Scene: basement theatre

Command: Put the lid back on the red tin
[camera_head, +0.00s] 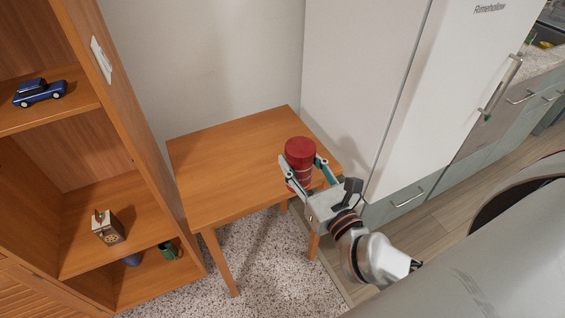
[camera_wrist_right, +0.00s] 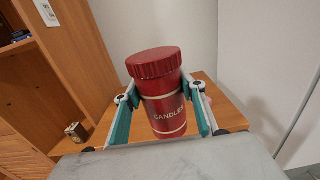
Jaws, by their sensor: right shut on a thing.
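The red tin (camera_head: 299,177) is at the right part of the small wooden table, roughly upright. In the right wrist view the tin (camera_wrist_right: 166,115) shows pale bands and the word "CANDLES". A red ridged lid (camera_head: 300,147) is on top of the tin; in the wrist view the lid (camera_wrist_right: 154,62) covers its mouth. My right gripper (camera_head: 304,170) is shut on the tin's body, one finger on each side, below the lid. I cannot tell whether the tin's base touches the table. My left gripper is not in view.
A wooden shelf unit at left holds a blue toy car (camera_head: 39,92), a small box (camera_head: 108,227) and mugs (camera_head: 168,250). A tall white fridge (camera_head: 440,80) stands close on the right.

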